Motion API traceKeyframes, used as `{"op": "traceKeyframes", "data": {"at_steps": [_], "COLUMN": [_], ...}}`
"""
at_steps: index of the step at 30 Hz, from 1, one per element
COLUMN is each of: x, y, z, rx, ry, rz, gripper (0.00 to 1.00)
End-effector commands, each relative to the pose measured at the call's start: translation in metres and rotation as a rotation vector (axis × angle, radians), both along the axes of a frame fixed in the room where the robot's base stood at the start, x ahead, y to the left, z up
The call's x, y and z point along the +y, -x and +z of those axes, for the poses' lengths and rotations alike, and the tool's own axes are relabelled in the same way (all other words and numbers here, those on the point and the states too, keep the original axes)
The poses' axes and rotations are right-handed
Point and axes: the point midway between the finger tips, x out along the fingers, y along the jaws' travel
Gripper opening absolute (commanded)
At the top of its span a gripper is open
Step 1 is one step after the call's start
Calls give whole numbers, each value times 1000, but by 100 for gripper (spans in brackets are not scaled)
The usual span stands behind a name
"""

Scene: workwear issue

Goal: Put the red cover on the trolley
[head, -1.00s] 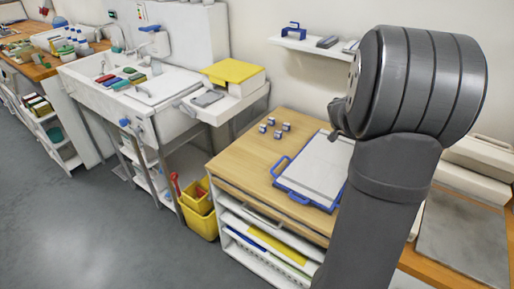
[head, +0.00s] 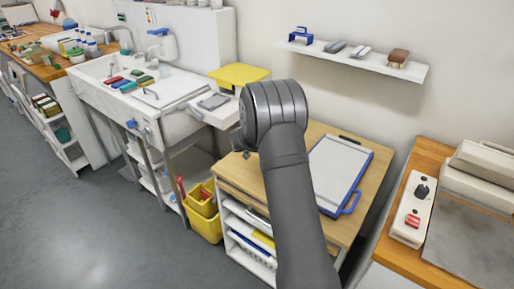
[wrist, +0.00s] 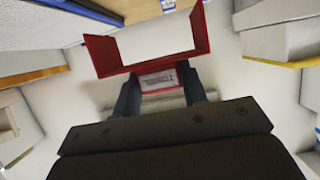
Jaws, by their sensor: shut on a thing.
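The red cover (wrist: 104,55) shows in the wrist view as a wide red piece with upturned sides and a bordered label below it. My gripper (wrist: 160,86) is shut on it, with one dark finger on each side of the label. In the head view my arm hides the gripper and the cover. A wooden-topped unit with shelves (head: 366,205) stands in the middle of the head view, partly behind my arm. I cannot tell whether it is the trolley.
A blue-edged board (head: 340,168) lies on the wooden top. A sink (head: 102,70) and yellow buckets (head: 207,226) are left. A wall shelf (head: 425,74) holds a blue item and brushes. A bench with a control box (head: 412,205) is right. Grey floor (head: 70,235) is clear at front left.

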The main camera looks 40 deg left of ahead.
Motion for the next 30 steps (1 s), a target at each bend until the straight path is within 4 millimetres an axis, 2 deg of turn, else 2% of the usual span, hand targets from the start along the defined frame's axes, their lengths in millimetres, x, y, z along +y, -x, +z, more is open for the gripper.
{"op": "traceKeyframes", "data": {"at_steps": [1,6,11,17,24,30], "x": [13,49,70,74,74,74], "y": [4,12,17,18,18,17], "z": [-9,-31,-43,-53,-85,-86], "rx": [1,0,0,1,1,1], "ry": [2,0,1,2,1,0], "rz": [3,2,1,0,0,1], "gripper": [15,15,15,15,15,15]}}
